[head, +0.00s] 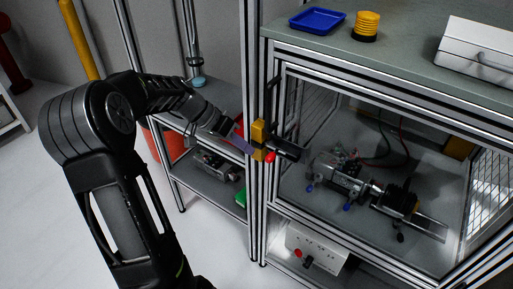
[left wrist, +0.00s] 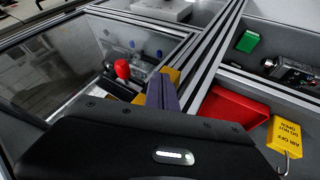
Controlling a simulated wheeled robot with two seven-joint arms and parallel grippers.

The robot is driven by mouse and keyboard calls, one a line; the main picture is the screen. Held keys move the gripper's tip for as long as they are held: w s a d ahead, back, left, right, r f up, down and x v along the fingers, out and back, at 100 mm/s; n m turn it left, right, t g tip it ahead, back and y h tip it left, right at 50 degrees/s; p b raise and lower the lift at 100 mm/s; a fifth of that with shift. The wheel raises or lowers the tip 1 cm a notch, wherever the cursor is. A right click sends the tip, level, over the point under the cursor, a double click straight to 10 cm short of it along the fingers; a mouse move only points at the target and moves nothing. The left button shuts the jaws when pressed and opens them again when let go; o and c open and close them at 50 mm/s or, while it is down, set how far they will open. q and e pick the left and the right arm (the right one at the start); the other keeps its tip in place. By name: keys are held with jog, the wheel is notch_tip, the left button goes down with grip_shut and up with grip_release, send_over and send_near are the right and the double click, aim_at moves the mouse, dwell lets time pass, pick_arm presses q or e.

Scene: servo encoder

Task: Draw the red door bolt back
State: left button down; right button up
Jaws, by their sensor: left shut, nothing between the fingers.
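The door bolt is mounted on the aluminium post at the cabinet door's left edge. Its yellow blocks (head: 258,132) and red knob (head: 270,157) show there, with a black cylindrical part beside them. In the left wrist view the red knob (left wrist: 122,69) stands up left of my fingers. My left gripper (head: 243,146) has purple fingers, shut and empty, close beside the yellow blocks. In the left wrist view the fingers (left wrist: 162,94) overlap a yellow block, and I cannot tell whether they touch it. My right gripper is not in view.
Behind the clear door, a servo assembly (head: 340,177) sits on the cabinet floor. A blue tray (head: 317,20), yellow rings (head: 367,22) and a silver case (head: 478,48) are on top. A red bin (left wrist: 232,105) and a yellow warning tag (left wrist: 284,135) are near my gripper's right side.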

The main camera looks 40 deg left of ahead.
aim_at(267, 156)
pick_arm(q)
jog(key=d, duration=0.2)
jog(key=d+p, duration=0.1)
jog(key=d, duration=0.1)
jog(key=shift+r, duration=0.35)
jog(key=shift+d, duration=0.25)
jog(key=shift+w+d+f+b, duration=0.1)
jog(key=shift+d+f+b, duration=0.05)
jog(key=shift+d+b, duration=0.85)
jog(key=shift+d, duration=0.4)
